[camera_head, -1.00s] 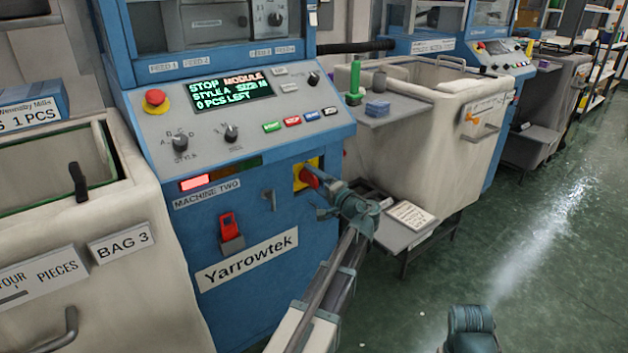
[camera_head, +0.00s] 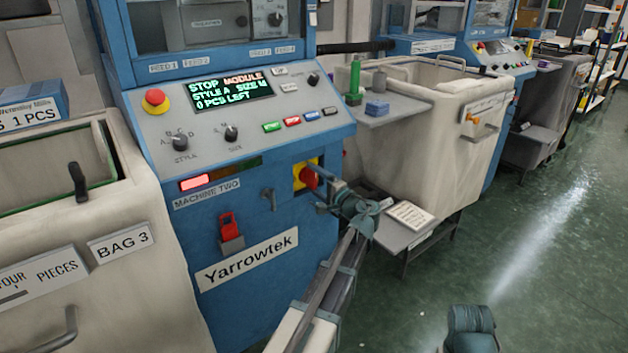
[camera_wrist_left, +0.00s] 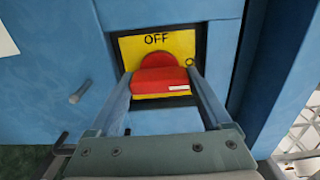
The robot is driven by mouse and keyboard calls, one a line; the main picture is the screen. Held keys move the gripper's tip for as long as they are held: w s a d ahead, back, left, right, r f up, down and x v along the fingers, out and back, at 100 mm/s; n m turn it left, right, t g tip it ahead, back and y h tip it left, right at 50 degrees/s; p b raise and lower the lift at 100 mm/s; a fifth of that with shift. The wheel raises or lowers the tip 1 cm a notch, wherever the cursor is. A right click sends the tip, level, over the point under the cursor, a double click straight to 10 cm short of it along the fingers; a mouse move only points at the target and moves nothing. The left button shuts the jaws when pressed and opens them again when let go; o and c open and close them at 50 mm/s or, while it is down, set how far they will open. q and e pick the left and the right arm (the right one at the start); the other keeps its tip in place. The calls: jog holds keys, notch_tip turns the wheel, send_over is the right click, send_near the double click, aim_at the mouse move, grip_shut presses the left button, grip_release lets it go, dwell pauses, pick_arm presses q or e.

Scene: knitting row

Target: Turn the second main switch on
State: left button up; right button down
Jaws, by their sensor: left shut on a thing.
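The main switch on machine two is a red rotary knob on a yellow plate (camera_head: 298,170), low on the right of the blue front. In the left wrist view the red knob (camera_wrist_left: 160,80) lies about level across the yellow plate (camera_wrist_left: 130,48), with a white mark at its right end. The word OFF reads above it. My left gripper (camera_wrist_left: 163,84) is shut on the knob, one finger on each side; it also shows in the head view (camera_head: 322,180). My right gripper is not clearly seen.
The machine's display (camera_head: 230,91) reads STOP MODULE, and a red lamp (camera_head: 195,183) is lit below the panel. A key-like lever (camera_head: 269,198) and a red latch (camera_head: 228,226) sit left of the switch. A low shelf (camera_head: 405,232) stands right of my left gripper.

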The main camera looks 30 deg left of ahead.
pick_arm(q)
jog(key=o, duration=1.2)
jog(key=shift+c, duration=0.2)
jog(key=v, duration=1.4)
jog(key=shift+f, duration=0.15)
